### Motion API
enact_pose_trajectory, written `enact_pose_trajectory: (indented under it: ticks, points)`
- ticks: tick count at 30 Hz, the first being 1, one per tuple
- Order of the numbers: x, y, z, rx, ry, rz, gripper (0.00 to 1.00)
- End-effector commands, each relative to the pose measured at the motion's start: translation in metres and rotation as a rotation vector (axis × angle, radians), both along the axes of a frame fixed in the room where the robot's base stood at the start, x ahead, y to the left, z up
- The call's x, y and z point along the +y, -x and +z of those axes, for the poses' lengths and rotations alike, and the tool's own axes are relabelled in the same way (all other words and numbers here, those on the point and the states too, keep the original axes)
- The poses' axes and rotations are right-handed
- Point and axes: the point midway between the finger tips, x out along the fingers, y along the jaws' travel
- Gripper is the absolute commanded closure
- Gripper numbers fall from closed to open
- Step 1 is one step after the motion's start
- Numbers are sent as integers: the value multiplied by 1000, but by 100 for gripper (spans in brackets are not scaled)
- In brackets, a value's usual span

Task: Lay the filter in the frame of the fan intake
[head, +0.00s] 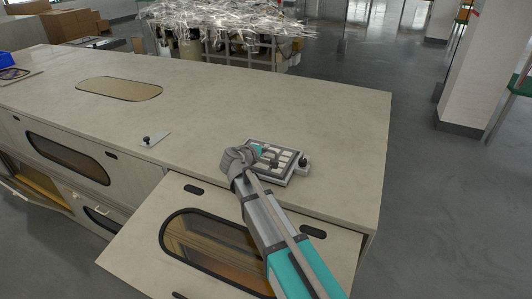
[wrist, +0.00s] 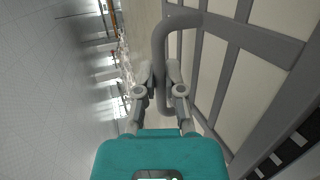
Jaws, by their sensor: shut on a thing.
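The filter (head: 287,170) is a grey-framed panel with pale cells, at the right of the counter in the head view. In the wrist view its grid face (wrist: 245,65) fills the right side. My gripper (head: 259,153) is shut on the grey loop handle (wrist: 180,20) of the filter; its fingers (wrist: 160,82) close around the handle's bar. The panel looks nearly flat, at or just above the counter; I cannot tell whether it touches. I cannot make out the intake frame for certain; the arm and the panel hide what lies beneath.
A dark knob on a pale block (head: 303,163) stands at the panel's right edge. A small plate with a black knob (head: 154,138) lies left on the counter (head: 225,105). The counter's middle is clear.

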Motion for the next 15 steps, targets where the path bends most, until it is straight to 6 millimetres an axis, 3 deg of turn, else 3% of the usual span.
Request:
enact_pose_trajectory:
  ticks: [12,13,15]
  points:
    - [0,0,-4,0,0,1,100]
    - [0,0,-3,0,0,1,83]
    - [1,0,-3,0,0,1,70]
